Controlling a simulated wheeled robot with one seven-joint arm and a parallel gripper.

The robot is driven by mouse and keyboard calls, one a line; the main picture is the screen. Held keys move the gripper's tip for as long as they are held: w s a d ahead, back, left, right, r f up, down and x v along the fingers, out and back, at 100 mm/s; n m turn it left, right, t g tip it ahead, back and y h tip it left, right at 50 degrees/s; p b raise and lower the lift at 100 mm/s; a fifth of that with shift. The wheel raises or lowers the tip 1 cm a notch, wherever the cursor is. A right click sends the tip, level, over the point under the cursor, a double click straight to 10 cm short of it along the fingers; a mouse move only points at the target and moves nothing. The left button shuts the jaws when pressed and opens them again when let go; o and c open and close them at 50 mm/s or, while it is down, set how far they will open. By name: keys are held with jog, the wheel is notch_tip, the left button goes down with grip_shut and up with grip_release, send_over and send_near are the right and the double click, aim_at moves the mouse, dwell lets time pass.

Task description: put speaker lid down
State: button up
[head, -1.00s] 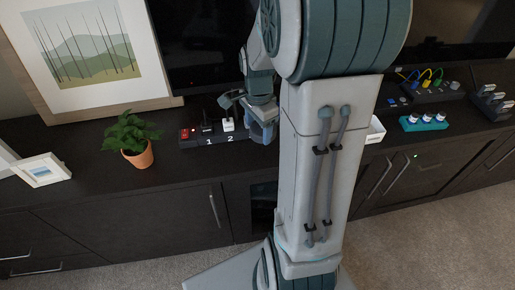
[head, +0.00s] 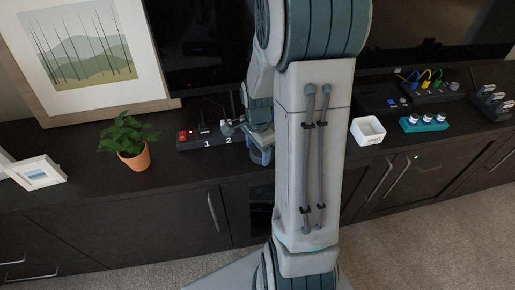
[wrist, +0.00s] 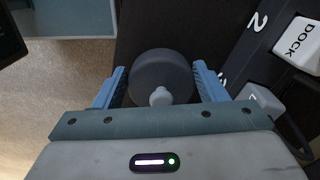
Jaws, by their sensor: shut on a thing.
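My gripper (wrist: 160,88) has blue fingers on either side of a dark grey round piece with a small lighter knob, which I take to be the speaker lid (wrist: 160,72). The gripper is shut on it. In the head view my gripper (head: 261,152) is over the front part of the dark cabinet top, just right of the power strip, and is partly hidden behind my arm. The lid cannot be made out clearly there. I cannot pick out a separate speaker body in either view.
The power strip (head: 190,144) with plugs lies close left of my gripper; a plug marked DOCK (wrist: 300,43) shows in the wrist view. A potted plant (head: 128,140), white box (head: 368,131) and teal knob block (head: 424,123) stand on the cabinet (head: 85,175).

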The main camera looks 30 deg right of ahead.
aim_at(258, 151)
jog(key=o, duration=1)
notch_tip(258, 151, up, 11)
jog(key=p, duration=0.2)
jog(key=s+a+r+n, duration=0.2)
jog(key=s+a+n, duration=0.1)
jog(key=s+n, duration=0.1)
jog(key=s+a+r+n+t, duration=0.1)
jog(key=s+a+r+n, duration=0.1)
jog(key=s+a+n, duration=0.2)
jog(key=s+a+r+n+t, duration=0.1)
jog(key=s+a+n, duration=0.3)
jog(key=n, duration=0.4)
jog(key=shift+r+n, duration=0.3)
jog(key=shift+r, duration=0.2)
jog(key=shift+d, duration=0.1)
